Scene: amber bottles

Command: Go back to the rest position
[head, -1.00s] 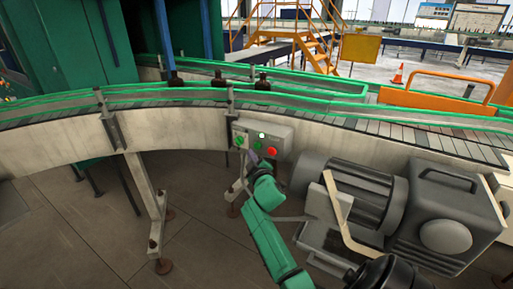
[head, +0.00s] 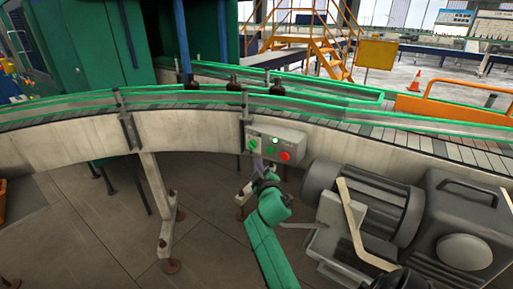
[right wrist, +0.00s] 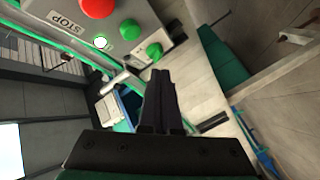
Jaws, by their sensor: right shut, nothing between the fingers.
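My right gripper (head: 257,166) is in the head view, at the end of my green arm, just below and in front of the grey control box (head: 296,138). In the right wrist view its dark fingers (right wrist: 160,92) are together with nothing between them. The box (right wrist: 62,38) shows at top left there, with a red button (right wrist: 97,7), green buttons (right wrist: 154,51) and a small white button (right wrist: 100,42). The fingers appear clear of the buttons. My left gripper is in neither view.
The curved conveyor (head: 80,143) with green rails crosses behind the box and carries several dark bottles (head: 277,88). A large grey motor (head: 375,207) stands close right of my right arm. A conveyor leg (head: 158,205) stands to the left. Open floor (head: 95,235) lies at lower left.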

